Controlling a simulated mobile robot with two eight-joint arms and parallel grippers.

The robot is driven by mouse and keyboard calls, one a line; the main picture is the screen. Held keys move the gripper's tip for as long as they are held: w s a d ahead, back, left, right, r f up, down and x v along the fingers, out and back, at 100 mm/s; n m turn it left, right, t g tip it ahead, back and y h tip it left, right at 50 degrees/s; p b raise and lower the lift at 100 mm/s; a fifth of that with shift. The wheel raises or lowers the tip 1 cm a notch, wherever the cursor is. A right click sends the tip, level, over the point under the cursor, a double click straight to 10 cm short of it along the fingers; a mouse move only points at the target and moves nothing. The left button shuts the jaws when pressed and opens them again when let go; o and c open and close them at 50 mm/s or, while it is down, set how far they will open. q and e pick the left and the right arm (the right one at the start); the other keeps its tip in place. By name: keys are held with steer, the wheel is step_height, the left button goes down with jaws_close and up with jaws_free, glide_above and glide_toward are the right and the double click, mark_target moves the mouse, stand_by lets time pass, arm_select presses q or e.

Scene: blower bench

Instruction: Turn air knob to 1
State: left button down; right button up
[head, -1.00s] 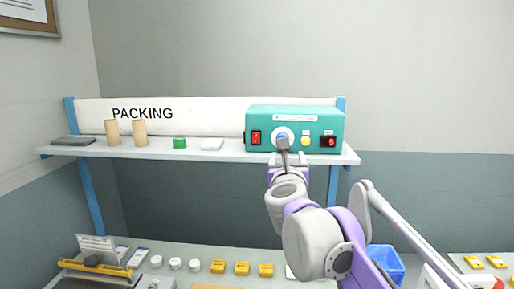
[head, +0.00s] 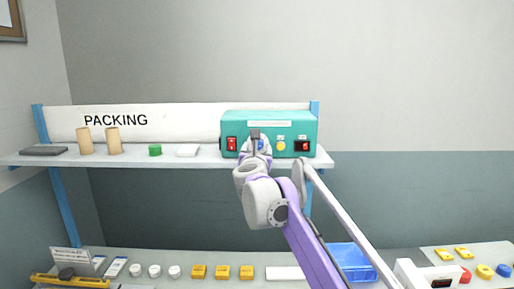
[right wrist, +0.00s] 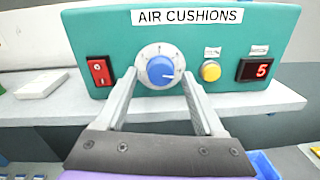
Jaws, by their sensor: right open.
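The air knob (right wrist: 161,70) is a blue dial on a white scale disc on the front of the teal air cushions box (right wrist: 120,55). Its white pointer mark faces right and slightly down. The box's red display (right wrist: 262,69) reads 5. My right gripper (right wrist: 160,82) is open in the right wrist view, its fingers to the left and right of the dial's lower part; I cannot tell whether they touch it. In the head view my right gripper (head: 255,134) covers most of the knob. My left gripper is not in view.
The box (head: 300,125) stands at the right end of a shelf (head: 210,162). A red switch (right wrist: 101,71) and a yellow button (right wrist: 210,71) flank the dial. A white block (head: 187,150), green piece (head: 155,150) and two tan cylinders (head: 114,140) stand left.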

steer(key=shift+w, duration=0.1)
jaws_close()
stand_by(0.3)
